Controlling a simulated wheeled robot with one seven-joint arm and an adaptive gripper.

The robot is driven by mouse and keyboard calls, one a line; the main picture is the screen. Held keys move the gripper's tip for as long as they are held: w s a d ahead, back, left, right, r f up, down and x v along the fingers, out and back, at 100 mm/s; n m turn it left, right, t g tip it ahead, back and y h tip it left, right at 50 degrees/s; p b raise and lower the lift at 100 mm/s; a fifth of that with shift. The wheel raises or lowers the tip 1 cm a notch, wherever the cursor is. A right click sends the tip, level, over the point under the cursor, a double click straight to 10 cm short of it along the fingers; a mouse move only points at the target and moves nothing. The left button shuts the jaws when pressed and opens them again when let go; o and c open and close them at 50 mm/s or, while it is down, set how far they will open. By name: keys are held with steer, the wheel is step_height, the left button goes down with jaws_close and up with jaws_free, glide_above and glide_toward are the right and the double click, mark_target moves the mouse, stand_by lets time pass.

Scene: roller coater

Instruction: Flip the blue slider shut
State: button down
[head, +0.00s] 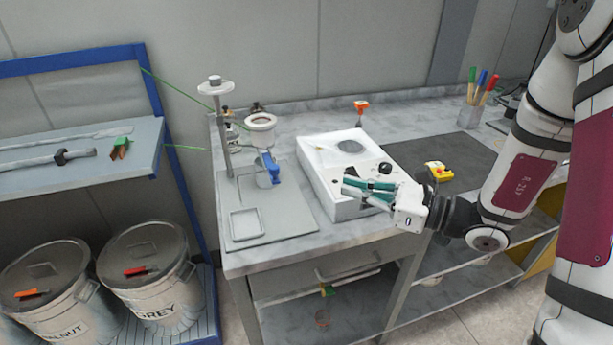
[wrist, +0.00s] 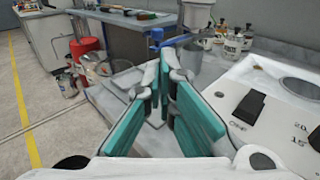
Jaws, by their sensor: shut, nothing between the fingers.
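My gripper (head: 346,189), with teal finger pads, is shut and empty. It is over the front edge of the white device, right of the slider and clearly apart from it. In the wrist view my fingertips (wrist: 166,68) point towards the slider.
The white device with a round well (head: 312,172) stands close beside my fingers. A thin post (head: 222,130) rises behind the slider. A grey base plate (head: 280,222) lies in front. Small bottles (wrist: 234,42) stand behind. The counter between plate and device is clear.

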glide_toward(270, 161)
steer(key=s+a+r, duration=0.2)
steer(key=s+a, duration=0.1)
steer(key=s, duration=0.1)
steer(key=shift+w+a+r+p, duration=0.1)
steer(key=shift+w+r+p, duration=0.1)
steer(key=shift+p, duration=0.25)
steer(key=w, duration=0.1)
steer(key=w+a+b, duration=0.1)
steer(key=w, duration=0.1)
steer(key=shift+w, duration=0.15)
steer(key=shift+d, duration=0.1)
